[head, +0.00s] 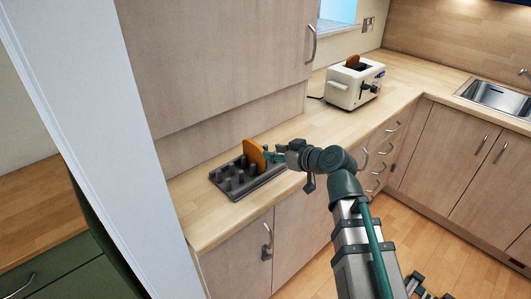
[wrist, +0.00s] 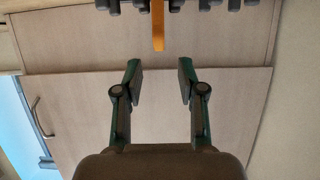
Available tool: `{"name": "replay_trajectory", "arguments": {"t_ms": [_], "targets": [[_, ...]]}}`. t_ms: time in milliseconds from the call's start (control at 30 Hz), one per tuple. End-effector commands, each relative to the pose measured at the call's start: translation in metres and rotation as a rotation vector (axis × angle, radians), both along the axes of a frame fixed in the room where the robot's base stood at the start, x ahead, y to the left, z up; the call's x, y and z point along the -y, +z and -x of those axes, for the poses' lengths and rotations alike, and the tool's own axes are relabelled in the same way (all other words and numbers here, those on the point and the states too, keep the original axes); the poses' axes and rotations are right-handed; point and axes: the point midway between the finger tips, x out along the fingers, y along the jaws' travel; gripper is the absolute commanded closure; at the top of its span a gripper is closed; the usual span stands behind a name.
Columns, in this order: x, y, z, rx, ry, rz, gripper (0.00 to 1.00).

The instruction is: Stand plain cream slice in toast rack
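A dark grey toast rack (head: 236,187) with several upright posts stands on the worktop. An orange-brown slice (head: 254,154) stands upright in it, towards its right end. In the wrist view the slice (wrist: 158,26) shows edge-on between the rack's posts (wrist: 197,5). My gripper (head: 274,155) is beside the slice, on its right in the head view. In the wrist view my gripper (wrist: 160,80) is open and empty, with the slice beyond its fingertips and apart from them. I see no clearly cream slice.
A cream toaster (head: 350,92) with a brown slice (head: 352,61) in its top stands farther along the worktop (head: 305,133). A cupboard (head: 215,60) hangs above the rack. A sink (head: 498,97) is at the far right. The worktop between rack and toaster is clear.

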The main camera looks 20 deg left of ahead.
Motion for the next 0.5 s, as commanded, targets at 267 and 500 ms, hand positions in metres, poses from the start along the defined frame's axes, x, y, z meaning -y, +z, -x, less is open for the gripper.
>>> {"name": "replay_trajectory", "arguments": {"t_ms": [267, 500], "targets": [[0.027, 0.012, 0.016, 0.0, 0.0, -0.001, 0.6], [0.03, 0.014, 0.017, 0.0, 0.001, 0.0, 0.6]]}}
